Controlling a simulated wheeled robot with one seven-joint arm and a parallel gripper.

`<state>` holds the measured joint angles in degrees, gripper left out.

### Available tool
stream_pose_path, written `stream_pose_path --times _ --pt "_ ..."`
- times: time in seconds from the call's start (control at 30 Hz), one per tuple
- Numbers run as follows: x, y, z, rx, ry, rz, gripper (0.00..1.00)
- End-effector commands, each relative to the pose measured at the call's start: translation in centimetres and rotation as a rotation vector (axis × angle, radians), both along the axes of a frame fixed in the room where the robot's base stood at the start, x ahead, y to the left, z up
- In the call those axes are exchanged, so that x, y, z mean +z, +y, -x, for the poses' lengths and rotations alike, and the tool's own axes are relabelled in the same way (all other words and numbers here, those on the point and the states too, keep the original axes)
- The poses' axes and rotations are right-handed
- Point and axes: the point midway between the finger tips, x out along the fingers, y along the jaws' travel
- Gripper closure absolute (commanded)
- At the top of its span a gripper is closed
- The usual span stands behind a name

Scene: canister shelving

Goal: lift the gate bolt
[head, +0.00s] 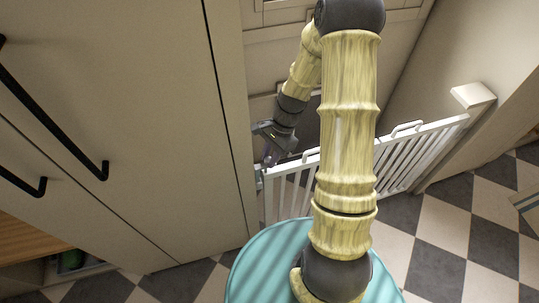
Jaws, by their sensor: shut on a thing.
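A white slatted gate (425,148) spans the gap between the tall cabinet and a post on the right. Its left end, with a small pale latch fitting (259,177), stands close to the cabinet edge. My gripper (268,161) is at this left end, just above the gate's top rail, pointing down. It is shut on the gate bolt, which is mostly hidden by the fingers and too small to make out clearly. My arm crosses in front of the gate and hides its middle part.
A tall beige cabinet (150,130) with black bar handles (60,115) fills the left side, close beside my gripper. A capped post (473,96) stands at the gate's right end. The checkered floor (455,235) is clear at the lower right.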

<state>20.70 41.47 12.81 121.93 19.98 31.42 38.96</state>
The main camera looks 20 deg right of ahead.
Motion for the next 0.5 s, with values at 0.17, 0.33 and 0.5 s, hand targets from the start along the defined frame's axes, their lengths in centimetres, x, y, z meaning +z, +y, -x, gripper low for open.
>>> stream_pose_path --times 0.17,0.33,0.5 --pt "0.5 -0.02 -0.19 -0.001 -0.005 -0.001 1.0" --pt "0.6 -0.01 -0.23 0.0 -0.006 -0.002 0.73" --pt "0.53 -0.02 -0.19 -0.001 -0.005 -0.001 0.57"
